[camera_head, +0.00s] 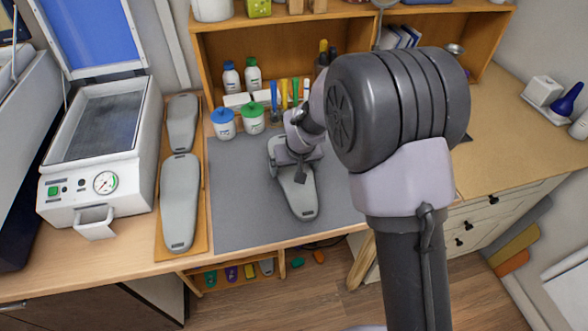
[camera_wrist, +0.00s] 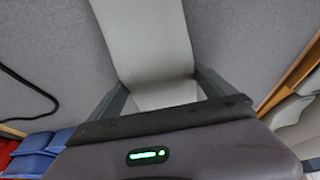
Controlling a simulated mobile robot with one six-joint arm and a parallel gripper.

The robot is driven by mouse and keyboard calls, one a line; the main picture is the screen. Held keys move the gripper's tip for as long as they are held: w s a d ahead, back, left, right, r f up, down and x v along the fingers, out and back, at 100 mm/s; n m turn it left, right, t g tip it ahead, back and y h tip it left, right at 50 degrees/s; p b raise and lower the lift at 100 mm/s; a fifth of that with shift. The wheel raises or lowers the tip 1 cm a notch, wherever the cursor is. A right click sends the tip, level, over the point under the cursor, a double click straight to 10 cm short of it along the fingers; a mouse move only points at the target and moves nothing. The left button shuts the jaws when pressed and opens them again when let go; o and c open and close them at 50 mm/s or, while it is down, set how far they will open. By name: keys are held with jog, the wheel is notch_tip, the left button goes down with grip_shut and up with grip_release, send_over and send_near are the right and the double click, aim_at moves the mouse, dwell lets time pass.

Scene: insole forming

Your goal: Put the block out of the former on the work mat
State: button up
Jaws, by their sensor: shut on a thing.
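The grey, foot-shaped block (camera_head: 300,202) is over the dark grey work mat (camera_head: 235,220), in the mat's middle to right part. Whether it rests on the mat or hangs just above it, I cannot tell. My gripper (camera_head: 300,165) comes down over the block and is shut across its narrower middle. In the wrist view the two fingers (camera_wrist: 160,82) flank the pale grey block (camera_wrist: 148,35), with mat behind it. The former (camera_head: 108,125) stands at the left with its blue lid (camera_head: 95,35) raised; its bed looks empty.
Two more grey blocks (camera_head: 180,200) lie on a wooden board (camera_head: 160,240) between former and mat. Blue- and green-lidded jars (camera_head: 223,125) stand at the mat's back edge, before a shelf (camera_head: 215,55) with bottles and tools. The mat's left part is clear.

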jog(key=shift+r, duration=0.15)
jog(key=o, duration=1.6)
jog(key=shift+f, duration=0.2)
jog(key=shift+r, duration=0.1)
